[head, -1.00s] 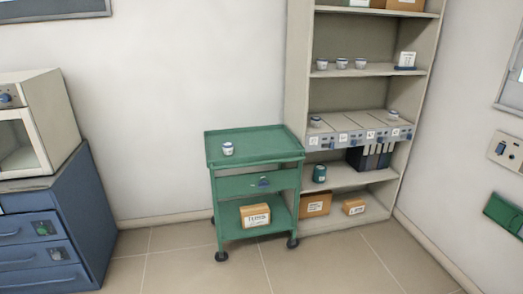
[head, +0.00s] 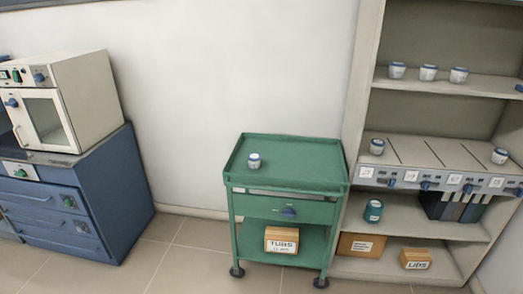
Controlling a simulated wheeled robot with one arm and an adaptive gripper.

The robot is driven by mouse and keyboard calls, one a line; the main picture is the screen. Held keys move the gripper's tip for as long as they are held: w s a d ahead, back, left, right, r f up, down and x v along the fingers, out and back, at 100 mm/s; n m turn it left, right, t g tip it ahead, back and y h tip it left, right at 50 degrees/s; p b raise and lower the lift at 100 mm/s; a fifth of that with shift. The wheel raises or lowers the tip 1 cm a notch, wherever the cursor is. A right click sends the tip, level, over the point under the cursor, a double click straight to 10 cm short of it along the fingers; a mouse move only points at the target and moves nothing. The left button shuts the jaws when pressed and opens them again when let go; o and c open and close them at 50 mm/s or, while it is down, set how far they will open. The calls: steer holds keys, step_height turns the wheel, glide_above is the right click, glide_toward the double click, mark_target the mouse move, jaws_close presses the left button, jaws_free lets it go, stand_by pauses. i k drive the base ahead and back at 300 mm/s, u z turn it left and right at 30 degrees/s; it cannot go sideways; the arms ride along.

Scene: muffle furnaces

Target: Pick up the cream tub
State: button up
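A small cream-white tub (head: 254,160) with a blue band stands upright on the top tray of the green trolley (head: 310,172), left of the tray's middle. Similar pale tubs stand on the shelf unit: a left one (head: 397,71), a middle one (head: 428,73) and a right one (head: 459,75) on the upper shelf. Two more, a left tub (head: 377,146) and a right tub (head: 500,155), sit on the divided shelf with numbered labels. At this size I cannot tell their shades apart. My gripper is not in view.
A cream muffle furnace (head: 85,100) stands on a blue drawer cabinet (head: 100,195) at left. A teal jar (head: 373,211) and cardboard boxes are on the lower shelves. A "TUBS" box (head: 282,239) is on the trolley's bottom shelf. Floor is clear between cabinet and trolley.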

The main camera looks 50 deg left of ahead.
mark_target(254, 159)
steer(key=u, duration=0.55)
steer(key=i, duration=1.55)
steer(key=u, duration=2)
steer(key=i, duration=0.7)
steer(key=u, duration=0.7)
